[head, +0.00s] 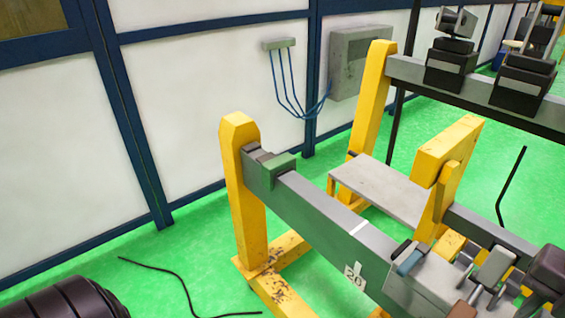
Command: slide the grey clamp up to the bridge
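A long grey beam (325,213) runs from a yellow post (243,190) to the lower right. A block with a green face (277,166) and a grey-brown part sits on its far left end. A small clamp-like piece with a grey-blue top (408,258) sits on the beam's lower right part, beside several grey blocks and levers (492,268). I cannot tell for certain which piece is the grey clamp. A flat grey plate (382,188) spans between yellow supports behind the beam; whether it is the bridge is unclear. Neither gripper shows.
A second beam (407,68) with black blocks (450,62) stands at the upper right. A yellow frame (445,160) rises behind the near beam. A black cable (185,285) lies on the green floor. White wall panels and a grey box (357,62) stand behind.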

